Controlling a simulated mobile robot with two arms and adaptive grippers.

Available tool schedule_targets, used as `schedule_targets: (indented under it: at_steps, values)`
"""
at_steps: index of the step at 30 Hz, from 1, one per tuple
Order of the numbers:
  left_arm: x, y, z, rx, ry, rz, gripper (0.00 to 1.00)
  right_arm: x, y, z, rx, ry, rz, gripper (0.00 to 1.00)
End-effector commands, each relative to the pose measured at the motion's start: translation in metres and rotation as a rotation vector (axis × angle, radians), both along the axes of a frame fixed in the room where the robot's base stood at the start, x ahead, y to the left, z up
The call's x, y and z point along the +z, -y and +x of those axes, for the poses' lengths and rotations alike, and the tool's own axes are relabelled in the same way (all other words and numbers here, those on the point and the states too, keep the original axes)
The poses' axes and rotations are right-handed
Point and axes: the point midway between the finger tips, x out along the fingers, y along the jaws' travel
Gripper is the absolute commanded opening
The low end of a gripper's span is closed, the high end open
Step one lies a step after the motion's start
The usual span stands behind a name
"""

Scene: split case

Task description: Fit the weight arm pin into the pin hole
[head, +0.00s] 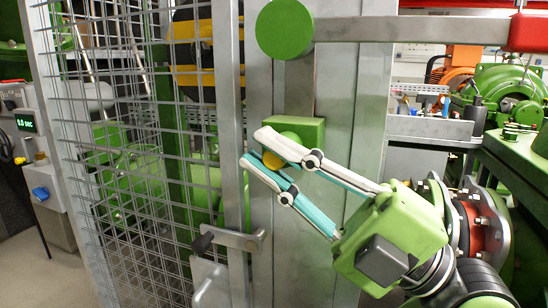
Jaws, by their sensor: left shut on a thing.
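The weight arm (395,29) is a grey bar running level across the top. It has a green disc (284,28) at its left and a red block (528,32) at its right. A grey upright (299,85) runs below the bar to a green block (309,131). My left gripper (257,150), with white and teal fingers, is in front of the green block. It is shut on a yellow-orange piece (271,160), which looks like the pin and is mostly hidden by the fingers. I cannot make out the pin hole or whether the pin touches the block. My right gripper is not in view.
A wire mesh guard (125,190) fills the left side. A metal latch handle (232,239) sticks out below the gripper. Green machinery (508,90) and an orange motor (460,65) stand at the right. A control box (30,125) with a display is at the far left.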

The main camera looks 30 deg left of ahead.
Motion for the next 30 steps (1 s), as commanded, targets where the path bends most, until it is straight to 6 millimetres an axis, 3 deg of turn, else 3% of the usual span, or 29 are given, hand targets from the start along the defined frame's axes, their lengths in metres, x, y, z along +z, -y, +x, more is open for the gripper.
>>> schedule_targets:
  at_steps: [5, 6, 8, 15, 18, 30]
  values:
    - [0.0, 0.0001, -0.0001, 0.0, 0.0, 0.0, 0.0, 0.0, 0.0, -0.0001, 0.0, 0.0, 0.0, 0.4]
    - [0.0, 0.0001, -0.0001, 0.0, 0.0, 0.0, 0.22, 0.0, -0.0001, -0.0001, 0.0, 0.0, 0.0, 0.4]
    - [0.0, 0.0001, -0.0002, 0.0, 0.0, 0.0, 0.34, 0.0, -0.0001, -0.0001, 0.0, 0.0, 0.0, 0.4]
    - [-0.0001, 0.0001, -0.0002, 0.0, 0.0, 0.0, 0.34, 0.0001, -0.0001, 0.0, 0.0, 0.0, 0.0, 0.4]
    - [-0.0001, 0.0001, -0.0002, 0.0, 0.0, 0.0, 0.5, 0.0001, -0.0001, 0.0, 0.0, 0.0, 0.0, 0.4]
    - [-0.0001, 0.0, -0.0002, 0.0, 0.0, 0.0, 0.5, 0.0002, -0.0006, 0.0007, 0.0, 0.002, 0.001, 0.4]
